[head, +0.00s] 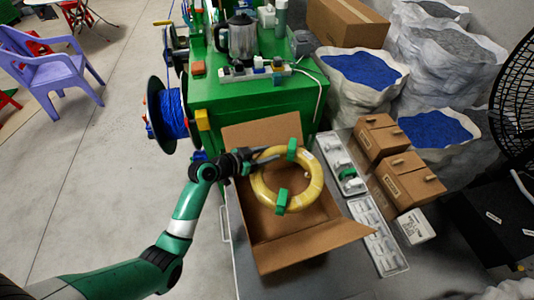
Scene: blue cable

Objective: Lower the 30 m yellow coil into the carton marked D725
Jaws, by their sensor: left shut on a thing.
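The yellow coil (266,196) with green clips is held over the open cardboard carton (272,256) in the head view. It overlaps the carton's opening; how far above or inside it is I cannot tell. My left gripper (268,157) reaches in from the left and is shut on the coil's upper left side. The carton's flaps are open, one raised at the back and one spread at the front right. I cannot read any marking on it or the coil's length. My right gripper is not in view.
A green cabinet (225,98) with a kettle (242,38) and power strip (255,73) stands behind the carton. Small closed boxes (411,184) and white trays (376,236) sit to the right. A blue cable reel (172,113) is at the left.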

